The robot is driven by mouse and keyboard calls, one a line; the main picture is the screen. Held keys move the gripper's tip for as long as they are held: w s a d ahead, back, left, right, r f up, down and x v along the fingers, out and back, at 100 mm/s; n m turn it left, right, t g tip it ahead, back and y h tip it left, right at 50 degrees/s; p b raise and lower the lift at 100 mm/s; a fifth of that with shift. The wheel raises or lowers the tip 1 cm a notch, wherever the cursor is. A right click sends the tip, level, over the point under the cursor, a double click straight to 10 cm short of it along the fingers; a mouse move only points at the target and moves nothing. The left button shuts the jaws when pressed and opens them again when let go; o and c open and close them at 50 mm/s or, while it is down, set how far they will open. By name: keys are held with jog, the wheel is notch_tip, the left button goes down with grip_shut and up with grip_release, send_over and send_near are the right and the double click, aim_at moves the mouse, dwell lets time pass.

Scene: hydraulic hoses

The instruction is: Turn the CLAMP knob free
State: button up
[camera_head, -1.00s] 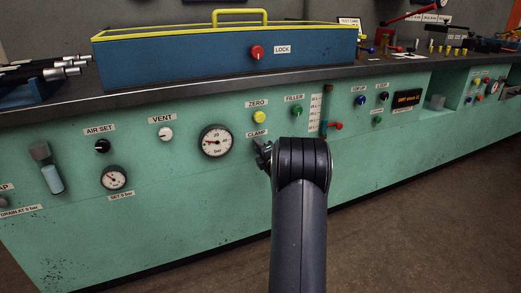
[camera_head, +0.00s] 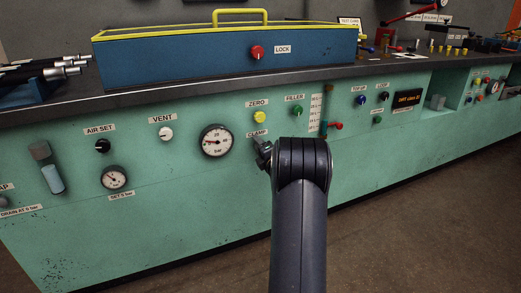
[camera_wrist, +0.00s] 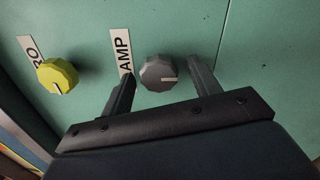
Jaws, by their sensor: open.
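The CLAMP knob (camera_wrist: 158,73) is a grey faceted knob with a pale pointer line on the green panel in the wrist view. My gripper (camera_wrist: 163,88) is open, with one finger on each side of the knob. In the head view my gripper (camera_head: 263,153) is at the panel just under the CLAMP label (camera_head: 257,133), and the knob is hidden there by my gripper and arm.
The yellow ZERO knob (camera_wrist: 58,76) sits left of the CLAMP knob in the wrist view. In the head view a pressure gauge (camera_head: 216,141) is to the left, and the green FILLER knob (camera_head: 297,111) is above right. The panel below is clear.

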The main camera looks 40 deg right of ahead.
jog(key=p+v, duration=0.2)
jog(key=v, duration=0.9)
jog(key=shift+p, duration=0.35)
jog(key=shift+w+d, duration=0.1)
jog(key=b+x, duration=0.2)
jog(key=x, duration=0.8)
jog(key=shift+w+b, duration=0.35)
